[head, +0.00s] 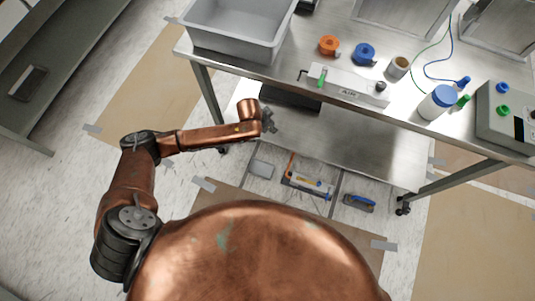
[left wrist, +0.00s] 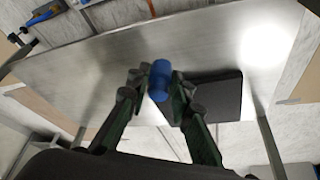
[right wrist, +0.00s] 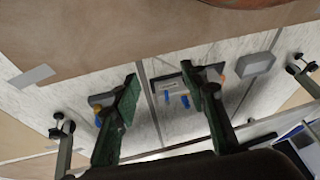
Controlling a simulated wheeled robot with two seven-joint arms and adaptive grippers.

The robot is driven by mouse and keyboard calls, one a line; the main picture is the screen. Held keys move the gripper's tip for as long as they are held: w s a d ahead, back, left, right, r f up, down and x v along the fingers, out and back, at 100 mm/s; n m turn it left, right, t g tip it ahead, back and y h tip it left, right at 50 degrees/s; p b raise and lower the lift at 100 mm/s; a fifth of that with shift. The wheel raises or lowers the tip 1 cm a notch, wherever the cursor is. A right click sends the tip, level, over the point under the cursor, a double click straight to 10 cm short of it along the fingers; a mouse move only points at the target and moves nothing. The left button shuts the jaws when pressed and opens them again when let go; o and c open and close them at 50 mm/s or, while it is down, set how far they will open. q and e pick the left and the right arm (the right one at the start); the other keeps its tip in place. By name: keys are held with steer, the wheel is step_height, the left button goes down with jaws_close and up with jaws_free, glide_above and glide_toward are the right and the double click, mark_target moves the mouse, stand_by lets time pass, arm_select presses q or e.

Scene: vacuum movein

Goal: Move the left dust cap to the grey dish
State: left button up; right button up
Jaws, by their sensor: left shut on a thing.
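My left gripper (left wrist: 160,82) is shut on a blue cylindrical cap (left wrist: 160,75), held between its fingertips. In the head view the left gripper (head: 269,121) is in front of the bench, near the lower shelf, and the cap cannot be made out there. A shallow grey rectangular dish-like thing (head: 262,168) lies below on the floor; it also shows in the right wrist view (right wrist: 256,65). I cannot tell for sure that it is the grey dish. My right gripper (right wrist: 165,88) is open and empty, and outside the head view.
A large grey tub (head: 235,42) stands on the bench top at left. A black box (head: 290,97) sits on the lower shelf (head: 345,135). Tools (head: 308,183) lie on the floor under the bench. An AIR block (head: 348,85) and a white bottle (head: 437,102) are on the bench.

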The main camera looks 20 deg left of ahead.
arm_select(q)
steer(key=shift+s+a+f+m+g+h+b, duration=0.25)
steer(key=shift+s+f+m+b, duration=0.55)
steer(key=shift+f+b, duration=4.4)
steer(key=shift+s+a+f+m+g+h+b, duration=0.2)
steer(key=shift+s+f+m+b, duration=0.7)
steer(key=shift+f, duration=8.5)
steer(key=shift+s+a+f+m+g+h+b, duration=0.25)
steer(key=shift+s+f+m+b, duration=0.4)
steer(key=shift+f+b, duration=4.6)
step_height(320, 180, down, 5)
steer(key=p, duration=0.3)
steer(key=shift+r+p, duration=0.1)
steer(key=shift+p, duration=0.3)
arm_select(e)
steer(key=w+a+f+t+y, duration=0.1)
steer(key=w+a+f+t, duration=0.1)
steer(key=w+f, duration=0.2)
steer(key=shift+w+a+f+t, duration=0.3)
steer(key=shift+w+a+f, duration=0.1)
steer(key=shift+f, duration=0.15)
arm_select(q)
steer(key=shift+a, duration=0.1)
arm_select(e)
steer(key=shift+w+r, duration=0.1)
steer(key=shift+r, duration=0.05)
arm_select(q)
steer(key=shift+f, duration=0.25)
